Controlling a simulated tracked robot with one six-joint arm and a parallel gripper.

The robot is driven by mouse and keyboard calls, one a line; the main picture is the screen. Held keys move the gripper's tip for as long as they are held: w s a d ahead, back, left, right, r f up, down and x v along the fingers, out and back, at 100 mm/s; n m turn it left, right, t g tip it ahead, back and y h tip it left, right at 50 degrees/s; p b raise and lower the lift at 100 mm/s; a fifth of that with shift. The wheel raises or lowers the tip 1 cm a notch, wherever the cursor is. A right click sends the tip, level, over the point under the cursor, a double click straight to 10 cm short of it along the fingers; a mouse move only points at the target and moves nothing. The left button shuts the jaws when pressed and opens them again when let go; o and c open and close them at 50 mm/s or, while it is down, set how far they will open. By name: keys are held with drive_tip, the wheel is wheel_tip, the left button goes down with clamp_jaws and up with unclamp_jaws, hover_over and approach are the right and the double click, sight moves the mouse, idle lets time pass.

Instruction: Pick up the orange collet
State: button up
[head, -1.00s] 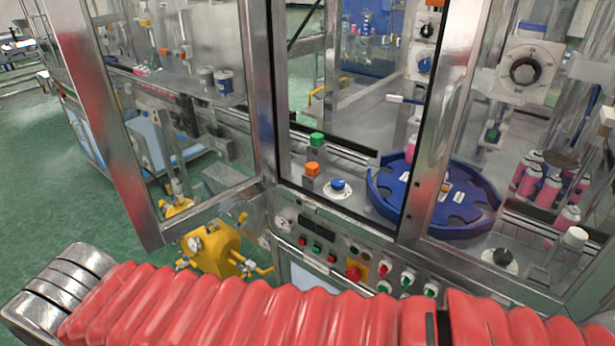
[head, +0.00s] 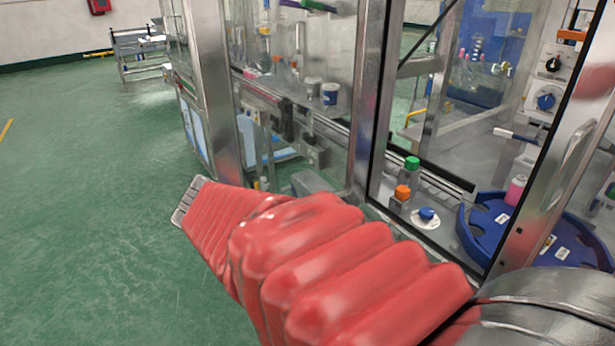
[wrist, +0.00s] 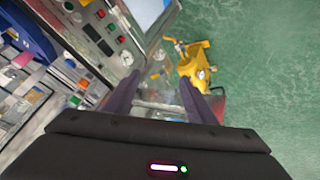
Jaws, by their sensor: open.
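The orange collet (head: 403,192) stands upright on a grey block on the machine deck, inside the frame, in the head view. A green-topped piece (head: 412,163) stands just behind it, and a blue knob-like piece (head: 427,214) on a white disc is to its right. My gripper (wrist: 160,80) shows in the wrist view with its two dark fingers apart and nothing between them. It faces the machine's lower front and the floor, away from the collet. My red-sleeved arm covers the lower middle of the head view.
A metal post (head: 368,95) and glass panels frame the machine opening. A blue turntable (head: 482,235) stands right of the collet. The wrist view shows a control panel (wrist: 105,30) with buttons and a yellow device (wrist: 190,68). Green floor (head: 80,200) lies open at left.

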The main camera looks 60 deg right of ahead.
drive_tip(key=s+d+m+g+h, duration=0.2)
drive_tip(key=d+m, duration=0.1)
drive_tip(key=d, duration=0.5)
drive_tip(key=s+d+m+g+h, duration=0.1)
drive_tip(key=s+d+m+g, duration=0.15)
drive_tip(key=d, duration=0.45)
drive_tip(key=m+g+h, duration=0.2)
drive_tip(key=m+h, duration=0.1)
drive_tip(key=m, duration=0.3)
approach(398, 191)
drive_tip(key=shift+n+t+v, duration=0.25)
drive_tip(key=shift+v, duration=0.7)
drive_tip(key=shift+s+r, duration=0.1)
drive_tip(key=shift+s, duration=0.1)
drive_tip(key=shift+x, duration=4.25)
drive_tip(key=shift+x, duration=2.6)
drive_tip(key=shift+c, duration=0.2)
drive_tip(key=shift+w, duration=0.1)
drive_tip(key=c, duration=1.2)
